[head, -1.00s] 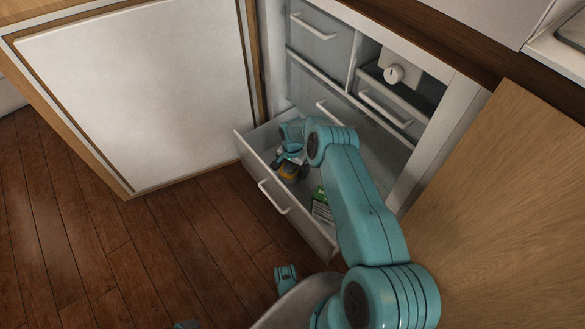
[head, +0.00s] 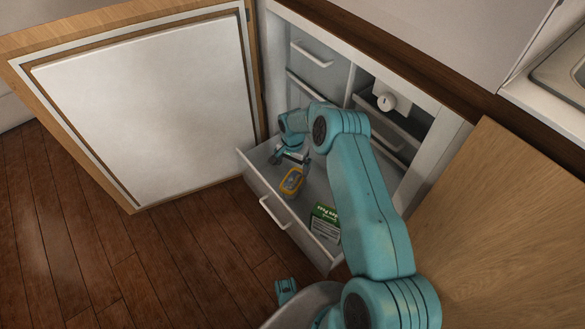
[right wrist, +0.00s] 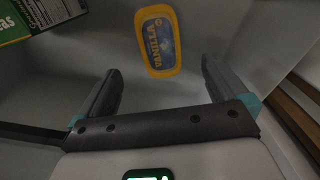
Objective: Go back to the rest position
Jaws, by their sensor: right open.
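My right gripper (head: 290,158) is over the pulled-out bottom drawer (head: 250,172), toward its far left end. In the right wrist view its two fingers (right wrist: 160,95) are apart with nothing between them. A yellow tub labelled vanilla (head: 291,182) lies in the drawer, just beyond the fingertips and apart from them; it also shows in the right wrist view (right wrist: 157,40). My right arm reaches over the drawer from the lower right. My left gripper cannot be made out in the head view.
A green and white box (head: 325,222) lies in the drawer near its right end. The white-lined door (head: 145,100) stands open at the left. A wooden panel (head: 500,200) is at the right. Upper drawers (head: 318,55) are shut. The wooden floor (head: 180,255) is clear in front.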

